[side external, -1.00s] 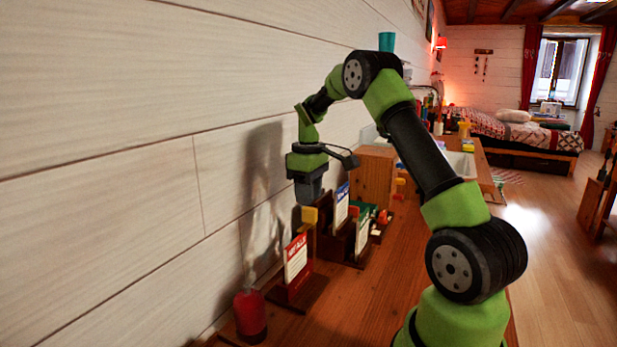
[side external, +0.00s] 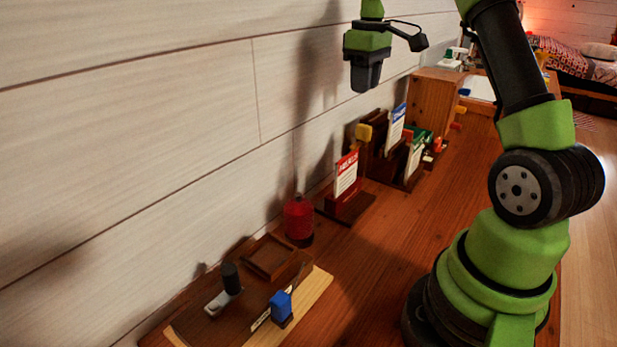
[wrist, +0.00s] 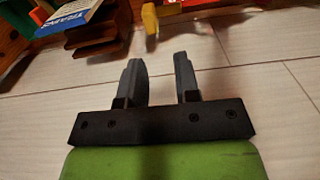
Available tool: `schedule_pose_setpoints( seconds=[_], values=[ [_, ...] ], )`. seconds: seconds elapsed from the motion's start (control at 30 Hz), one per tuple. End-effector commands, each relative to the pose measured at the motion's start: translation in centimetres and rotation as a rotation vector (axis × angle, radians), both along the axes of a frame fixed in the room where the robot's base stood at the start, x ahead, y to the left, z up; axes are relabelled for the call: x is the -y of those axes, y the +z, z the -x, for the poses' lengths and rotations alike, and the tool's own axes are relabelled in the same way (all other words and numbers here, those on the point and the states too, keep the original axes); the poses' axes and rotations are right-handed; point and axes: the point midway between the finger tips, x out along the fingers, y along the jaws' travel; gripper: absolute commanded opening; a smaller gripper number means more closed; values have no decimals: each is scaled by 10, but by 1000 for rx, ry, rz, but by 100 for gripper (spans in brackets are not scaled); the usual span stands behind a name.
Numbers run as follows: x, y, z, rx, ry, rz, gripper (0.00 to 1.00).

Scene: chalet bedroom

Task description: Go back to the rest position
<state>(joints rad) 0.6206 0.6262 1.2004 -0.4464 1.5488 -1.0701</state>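My gripper (side external: 367,83) hangs in the air near the white plank wall in the side view, pointing down. It is above the desk and the card holders, touching nothing. In the wrist view my gripper (wrist: 159,68) has its two dark fingers apart, with nothing between them but wall behind. Below it on the desk stands a wooden holder (side external: 350,208) with a red and white card (side external: 346,173). Behind it is a dark wooden rack with a blue and white card (side external: 396,127), which seems to show in the wrist view (wrist: 70,16) at the upper left.
A red bottle-like object (side external: 298,219) stands by the wall. At the front are a wooden board (side external: 308,290), a black-handled stamp (side external: 231,278) and a blue block (side external: 281,305). A wooden box (side external: 432,98) stands farther back. The middle of the desk is clear.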

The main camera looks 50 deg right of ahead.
Motion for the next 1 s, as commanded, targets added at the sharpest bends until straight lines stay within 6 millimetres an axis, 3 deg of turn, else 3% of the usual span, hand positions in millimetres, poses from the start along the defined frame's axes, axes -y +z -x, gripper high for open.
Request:
schedule_pose_setpoints(
  seconds=[0.13, 0.27, 0.4, 0.6, 0.8, 1.0],
  values=[
    [-42, 32, 2, 79, -21, 18, 30],
    [-94, 61, 17, 184, -65, 16, 30],
    [-146, 81, 46, 297, -120, -16, 30],
    [-205, 85, 101, 449, -209, -113, 30],
    [-235, 71, 145, 545, -288, -228, 30],
    [-244, 61, 162, 576, -328, -285, 30]
  ],
)
